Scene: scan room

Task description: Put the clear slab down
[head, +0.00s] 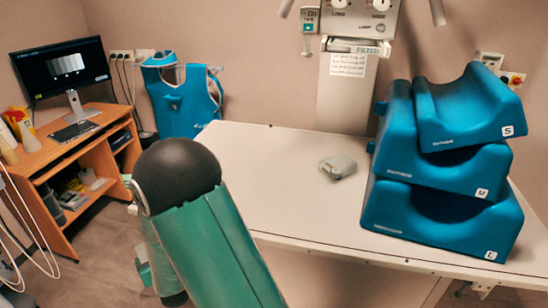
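A small, pale grey, see-through slab (338,166) lies flat on the white table (290,190), left of the blue cushions. It looks like the clear slab, though it is small here and its details are hard to make out. Nothing of mine touches it. My green arm with its black rounded joint rises in the foreground, left of the slab and in front of the table's left end. My gripper cannot be made out in this view, so whether it is open or holds anything is not shown.
Stacked blue cushions (440,205) fill the table's right end. The table's middle and left are bare. A scanner column (345,95) stands behind. A wooden desk (60,165) with a monitor (62,70) is at left; a blue apron (180,100) hangs on the wall.

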